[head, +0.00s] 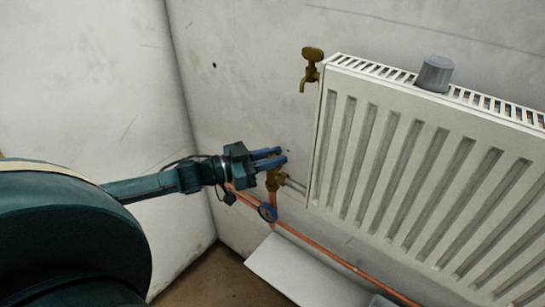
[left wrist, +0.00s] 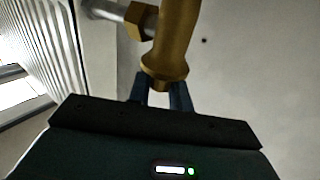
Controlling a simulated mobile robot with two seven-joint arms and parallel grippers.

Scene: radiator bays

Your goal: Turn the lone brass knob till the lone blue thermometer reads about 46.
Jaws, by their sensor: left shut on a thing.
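The brass valve (head: 273,182) sits on the copper pipe at the radiator's lower left corner. My left gripper (head: 282,157) is at its top, with its blue fingers shut on the brass knob, which they mostly hide in the head view. In the left wrist view the brass body (left wrist: 176,38) runs down to a flared end between the fingers of my left gripper (left wrist: 161,90). My right gripper is out of view.
A white radiator (head: 408,190) fills the right side, close to the gripper. A brass tap (head: 312,68) is on the wall at its upper left, and a grey cup-like piece (head: 435,74) stands on its top. A copper pipe (head: 330,256) runs low along the wall above a white panel (head: 300,272).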

